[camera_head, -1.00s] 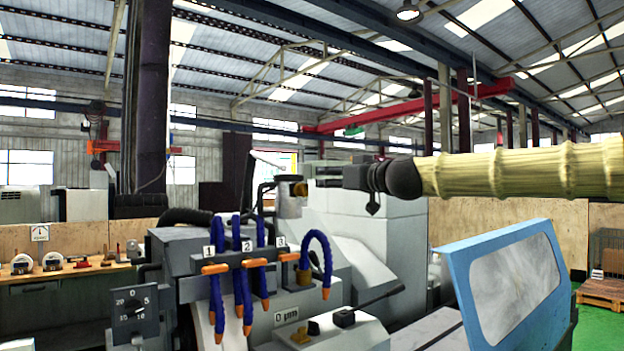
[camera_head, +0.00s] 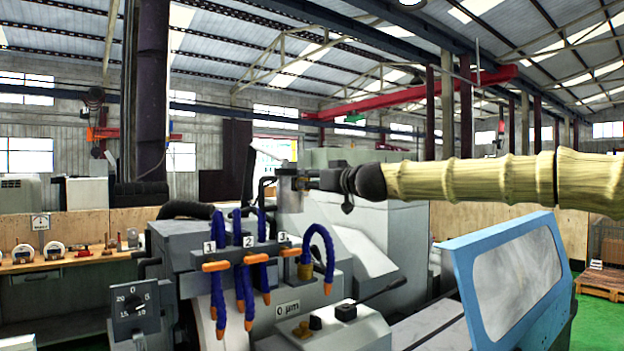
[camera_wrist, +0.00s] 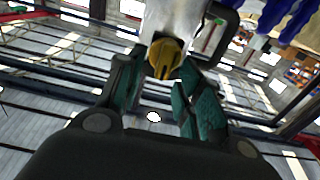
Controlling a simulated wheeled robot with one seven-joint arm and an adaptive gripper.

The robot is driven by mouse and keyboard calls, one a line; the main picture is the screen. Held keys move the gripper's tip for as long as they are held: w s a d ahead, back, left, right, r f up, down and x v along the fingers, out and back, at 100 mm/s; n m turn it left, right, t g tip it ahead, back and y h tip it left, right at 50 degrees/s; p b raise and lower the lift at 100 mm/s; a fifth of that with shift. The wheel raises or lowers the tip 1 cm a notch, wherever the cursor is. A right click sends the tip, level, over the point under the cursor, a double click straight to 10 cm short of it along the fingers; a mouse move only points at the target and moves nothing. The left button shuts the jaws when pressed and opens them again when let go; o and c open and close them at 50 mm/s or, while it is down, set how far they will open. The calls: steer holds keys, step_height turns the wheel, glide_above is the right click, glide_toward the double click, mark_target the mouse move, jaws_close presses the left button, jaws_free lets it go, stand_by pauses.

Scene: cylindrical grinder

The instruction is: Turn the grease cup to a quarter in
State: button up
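The grease cup (camera_wrist: 166,58) shows in the wrist view as a yellow, brass-coloured cap below a pale grey housing. My gripper (camera_wrist: 162,82) has its two dark green fingers apart, one on each side of the cap's near end. A gap shows between the fingers, and I cannot tell whether either one touches the cap. In the head view my gripper (camera_head: 318,180) reaches in from the right, beside a grey cylindrical housing (camera_head: 291,192) on top of the grinder. There the cup is hidden by the gripper.
Blue coolant hoses (camera_head: 240,275) with orange tips hang from a bar numbered 1 to 3, below and left of my gripper. A blue-framed guard (camera_head: 510,275) stands at right. A dial (camera_head: 134,308) is at lower left. A workbench (camera_head: 60,268) with small items stands behind.

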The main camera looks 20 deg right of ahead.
steer(key=shift+w+a+f, duration=0.15)
steer(key=shift+w, duration=0.15)
steer(key=shift+c, duration=1.2)
jaws_close()
